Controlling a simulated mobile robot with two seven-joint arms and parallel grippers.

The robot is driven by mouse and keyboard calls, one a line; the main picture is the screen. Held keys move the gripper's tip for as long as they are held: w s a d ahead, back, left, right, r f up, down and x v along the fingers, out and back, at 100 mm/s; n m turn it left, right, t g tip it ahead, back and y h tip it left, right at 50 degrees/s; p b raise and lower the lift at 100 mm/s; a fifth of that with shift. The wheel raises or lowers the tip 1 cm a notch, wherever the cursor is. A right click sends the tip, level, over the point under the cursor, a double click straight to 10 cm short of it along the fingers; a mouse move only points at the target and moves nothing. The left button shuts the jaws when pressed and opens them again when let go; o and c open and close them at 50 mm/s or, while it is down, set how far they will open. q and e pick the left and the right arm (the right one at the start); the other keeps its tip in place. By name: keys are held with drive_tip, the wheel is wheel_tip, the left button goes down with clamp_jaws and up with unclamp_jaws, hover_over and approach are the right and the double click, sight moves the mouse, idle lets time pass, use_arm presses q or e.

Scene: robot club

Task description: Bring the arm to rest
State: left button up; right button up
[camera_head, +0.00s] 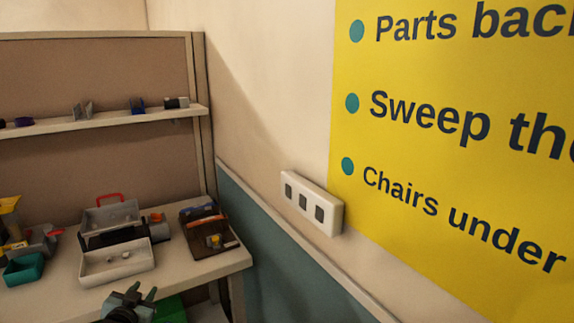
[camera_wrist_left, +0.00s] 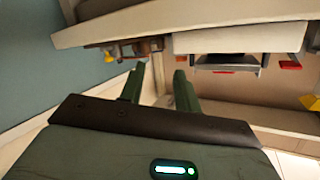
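My left gripper (camera_head: 141,297) shows at the bottom of the head view, in front of the workbench's near edge. In the left wrist view its two dark green fingers (camera_wrist_left: 158,82) stand apart with nothing between them, so it is open and empty. Most of the left arm is outside the head view. My right gripper and right arm are in neither view.
The workbench (camera_head: 60,298) carries an open light-grey case (camera_head: 118,268), a dark brown box (camera_head: 207,232) and a teal bin (camera_head: 24,269). A shelf (camera_head: 100,122) with small parts is above. A switch plate (camera_head: 311,203) and yellow sign (camera_head: 440,130) are on the wall.

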use_arm(q)
drive_tip(key=s+d+f+g+h, duration=0.1)
drive_tip(key=s+d+f+g, duration=0.1)
drive_tip(key=s+d+f, duration=0.55)
drive_tip(key=s+d+f+g+h, duration=0.1)
drive_tip(key=s+d+f, duration=0.2)
drive_tip(key=s+f, duration=0.85)
drive_tip(key=s+d+f+g, duration=0.1)
drive_tip(key=s+d, duration=0.3)
drive_tip(key=s, duration=0.9)
drive_tip(key=s+d+g+h, duration=0.1)
drive_tip(key=s+d+g, duration=0.1)
drive_tip(key=s, duration=1.1)
drive_tip(key=shift+s+d+f+n+g+h, duration=0.3)
drive_tip(key=shift+d+f+n, duration=0.1)
drive_tip(key=shift+d, duration=0.5)
